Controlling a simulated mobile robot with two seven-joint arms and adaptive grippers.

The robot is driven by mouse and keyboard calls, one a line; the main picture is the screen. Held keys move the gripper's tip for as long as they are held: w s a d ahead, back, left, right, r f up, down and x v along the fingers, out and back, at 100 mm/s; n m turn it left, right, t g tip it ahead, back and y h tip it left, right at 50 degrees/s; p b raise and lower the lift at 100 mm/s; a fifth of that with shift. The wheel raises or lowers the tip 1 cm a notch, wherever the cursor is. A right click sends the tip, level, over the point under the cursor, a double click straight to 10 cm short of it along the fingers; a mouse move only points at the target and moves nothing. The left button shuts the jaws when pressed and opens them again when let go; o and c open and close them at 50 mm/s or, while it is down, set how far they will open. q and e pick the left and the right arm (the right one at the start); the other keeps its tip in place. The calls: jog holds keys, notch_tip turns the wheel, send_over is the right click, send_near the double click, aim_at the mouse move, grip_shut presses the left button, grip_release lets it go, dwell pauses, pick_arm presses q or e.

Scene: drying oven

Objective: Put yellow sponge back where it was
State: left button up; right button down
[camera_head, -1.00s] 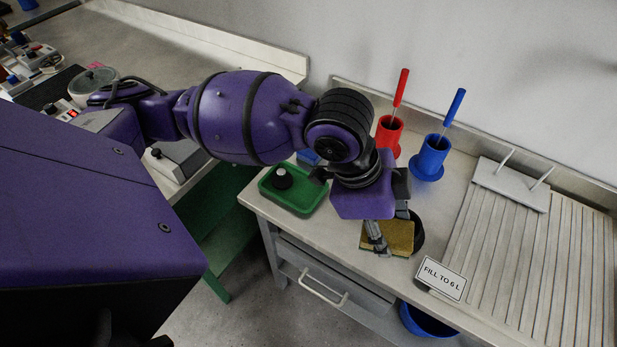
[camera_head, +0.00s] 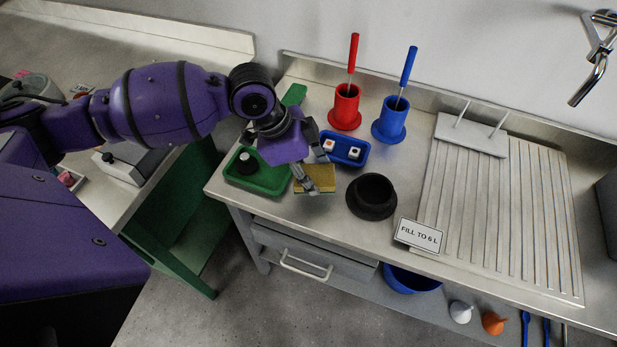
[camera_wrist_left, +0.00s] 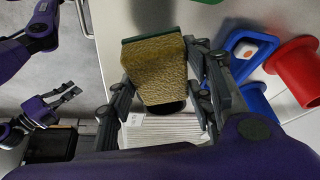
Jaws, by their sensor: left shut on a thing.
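The yellow sponge (camera_head: 327,180) is held in my left gripper (camera_head: 316,178), above the counter's front part, between the green tray (camera_head: 262,187) and the black round holder (camera_head: 371,196). In the left wrist view the sponge (camera_wrist_left: 157,70) sits between the two fingers, its broad yellow face towards the camera and a dark green layer along its far edge. Whether it touches the counter is unclear. My right gripper (camera_wrist_left: 66,100) shows at the left of the left wrist view, apart from the sponge; its finger gap is unclear.
The green tray holds a black-and-white knobbed item. A blue tray (camera_head: 345,149) with small white items lies behind the sponge. Red (camera_head: 345,108) and blue (camera_head: 390,121) cups with handled tools stand at the back. A sign (camera_head: 418,236) and ribbed drainboard (camera_head: 500,220) are right.

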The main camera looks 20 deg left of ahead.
pick_arm(q)
jog(key=shift+w+a+f, duration=0.2)
jog(key=shift+w+f, duration=0.05)
jog(key=shift+f, duration=0.15)
jog(key=shift+w+a+f, duration=0.1)
jog(key=shift+w+f, duration=0.05)
jog(key=shift+f, duration=0.8)
jog(key=shift+w+a+f, duration=0.1)
jog(key=shift+f, duration=0.8)
jog(key=shift+f, duration=0.15)
jog(key=o, duration=1.3)
jog(key=v, duration=1.2)
jog(key=shift+p, duration=0.3)
